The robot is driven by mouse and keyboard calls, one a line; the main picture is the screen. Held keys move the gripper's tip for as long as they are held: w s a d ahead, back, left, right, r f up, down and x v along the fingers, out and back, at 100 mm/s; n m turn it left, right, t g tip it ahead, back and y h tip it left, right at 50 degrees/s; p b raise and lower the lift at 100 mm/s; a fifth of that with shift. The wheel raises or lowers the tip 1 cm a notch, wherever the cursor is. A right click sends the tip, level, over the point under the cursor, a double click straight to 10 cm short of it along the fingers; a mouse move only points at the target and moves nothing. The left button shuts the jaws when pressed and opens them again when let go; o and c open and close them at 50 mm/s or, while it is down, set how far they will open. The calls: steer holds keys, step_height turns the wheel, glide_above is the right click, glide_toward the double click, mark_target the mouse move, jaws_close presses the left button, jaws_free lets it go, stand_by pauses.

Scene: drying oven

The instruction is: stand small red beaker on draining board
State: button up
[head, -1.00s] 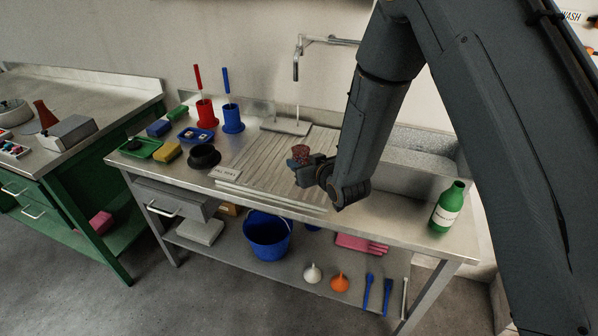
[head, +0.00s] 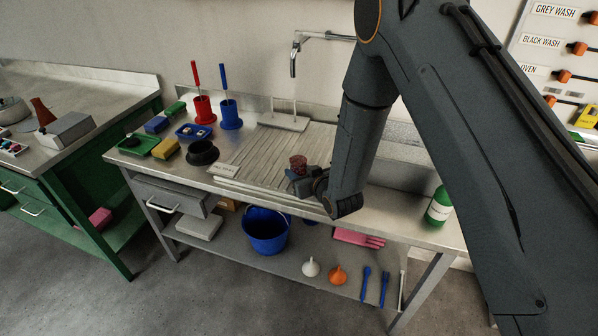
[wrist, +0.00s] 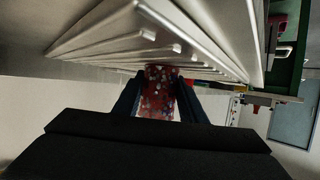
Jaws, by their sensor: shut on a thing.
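The small red beaker (head: 298,164) is speckled and dark red. My gripper (head: 300,178) is shut on it, at the right front part of the ribbed draining board (head: 262,156). In the wrist view the beaker (wrist: 158,92) sits between the two fingers (wrist: 157,100), with the ribbed board (wrist: 150,38) close beside it. That view appears upside down or strongly tilted. In the head view the beaker looks upright. I cannot tell whether its base touches the board, since my gripper hides it.
A tap (head: 294,62) stands behind the board and the sink (head: 400,148) lies right, partly behind my arm. Red (head: 203,108) and blue (head: 230,114) holders with upright handles, a black bowl (head: 202,152) and a green tray (head: 139,146) stand left. A green bottle (head: 438,207) stands right.

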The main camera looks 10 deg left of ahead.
steer(key=o, duration=1.2)
